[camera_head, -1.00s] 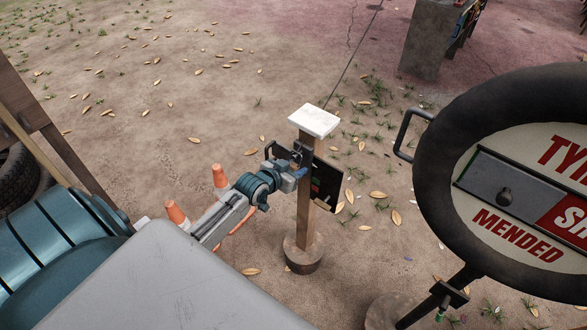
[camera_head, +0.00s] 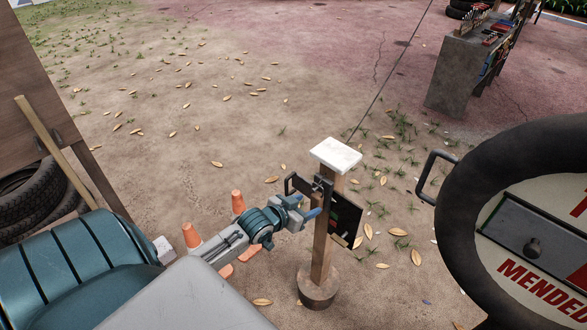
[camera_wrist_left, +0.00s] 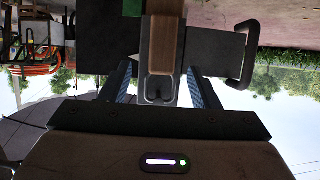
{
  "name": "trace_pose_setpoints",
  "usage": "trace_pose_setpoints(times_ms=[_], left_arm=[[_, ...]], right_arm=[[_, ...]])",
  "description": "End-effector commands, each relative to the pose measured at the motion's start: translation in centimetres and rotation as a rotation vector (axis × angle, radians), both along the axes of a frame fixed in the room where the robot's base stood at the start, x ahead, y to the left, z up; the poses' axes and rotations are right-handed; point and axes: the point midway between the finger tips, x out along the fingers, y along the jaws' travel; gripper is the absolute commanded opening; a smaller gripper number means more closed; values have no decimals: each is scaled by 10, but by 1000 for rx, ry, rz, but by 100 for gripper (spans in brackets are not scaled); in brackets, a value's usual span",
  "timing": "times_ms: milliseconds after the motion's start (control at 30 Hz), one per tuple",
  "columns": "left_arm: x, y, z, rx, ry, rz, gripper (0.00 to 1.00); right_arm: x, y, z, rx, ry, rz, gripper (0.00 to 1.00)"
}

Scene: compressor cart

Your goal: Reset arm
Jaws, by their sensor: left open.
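My left gripper (camera_head: 307,208) reaches in from the lower left in the head view, beside a wooden post (camera_head: 324,240) with a white cap. A dark panel with coloured marks (camera_head: 346,222) is fixed to the post. In the left wrist view the blue fingers of my left gripper (camera_wrist_left: 160,88) are spread apart. A grey metal bracket (camera_wrist_left: 159,55) on the wooden post shows between them, with visible gaps at both sides. My right gripper is in neither view.
A large tyre-framed sign (camera_head: 465,200) with a side handle stands at the right. Orange cones (camera_head: 192,235) stand by my left arm. Stacked tyres (camera_head: 42,195) lie at the left. A concrete block (camera_head: 457,78) stands at the back right. Open leaf-strewn ground lies behind the post.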

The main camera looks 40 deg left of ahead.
Motion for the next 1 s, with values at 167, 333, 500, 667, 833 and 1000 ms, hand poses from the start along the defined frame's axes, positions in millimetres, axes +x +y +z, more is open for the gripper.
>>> trace_pose_setpoints(times_ms=[167,333,500,667,833,1000], left_arm=[[-31,4,12,6,3,-2,56],[-46,6,18,6,2,0,56],[-52,6,20,2,2,1,56],[-52,7,20,2,2,1,56],[-54,20,-10,14,43,34,56],[-74,53,-111,52,185,120,56]], right_arm=[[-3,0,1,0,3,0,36],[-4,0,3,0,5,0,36],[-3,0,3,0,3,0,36],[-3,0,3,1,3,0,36],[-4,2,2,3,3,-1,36],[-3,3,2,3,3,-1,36]])
